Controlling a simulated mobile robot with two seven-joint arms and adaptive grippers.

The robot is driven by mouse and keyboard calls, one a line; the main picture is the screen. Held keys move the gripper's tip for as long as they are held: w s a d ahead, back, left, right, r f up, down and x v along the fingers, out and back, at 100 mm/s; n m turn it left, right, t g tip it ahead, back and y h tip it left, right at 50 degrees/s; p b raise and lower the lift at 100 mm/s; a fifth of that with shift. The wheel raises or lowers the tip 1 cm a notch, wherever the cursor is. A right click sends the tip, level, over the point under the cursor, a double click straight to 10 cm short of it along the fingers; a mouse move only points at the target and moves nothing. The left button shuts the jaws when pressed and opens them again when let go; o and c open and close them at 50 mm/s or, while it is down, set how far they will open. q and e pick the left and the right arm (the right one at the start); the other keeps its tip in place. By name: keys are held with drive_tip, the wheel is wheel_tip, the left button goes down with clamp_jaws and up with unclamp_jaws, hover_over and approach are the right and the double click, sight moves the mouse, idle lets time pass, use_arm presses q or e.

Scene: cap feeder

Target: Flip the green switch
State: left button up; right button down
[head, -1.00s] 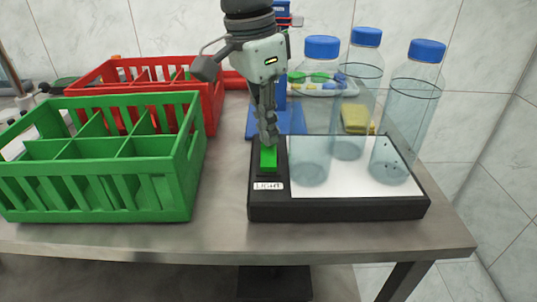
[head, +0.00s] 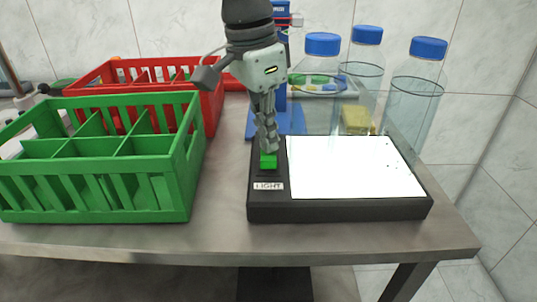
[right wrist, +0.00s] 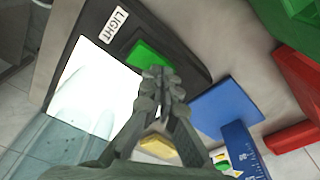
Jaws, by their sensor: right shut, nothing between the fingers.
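The green switch (head: 269,162) sits at the left end of the black light box (head: 340,209), behind a label reading LIGHT (head: 268,186). The box's panel (head: 350,165) glows bright white. My right gripper (head: 268,149) is shut and empty, pointing down with its fingertips at the switch and hiding its back part. In the right wrist view the fingertips (right wrist: 160,74) overlap the edge of the green switch (right wrist: 146,54); I cannot tell whether they touch it. My left gripper is not in view.
A green crate (head: 95,190) stands on the left, with a red crate (head: 213,107) behind it. Blue-capped clear bottles (head: 410,100) stand at the panel, their lower parts washed out by light. A blue stand (head: 292,118) is behind the gripper. The metal table's front strip (head: 225,238) is clear.

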drive_tip(key=shift+r, duration=0.1)
wheel_tip(320, 180, up, 7)
drive_tip(key=p, duration=0.4)
drive_tip(key=shift+p, duration=0.4)
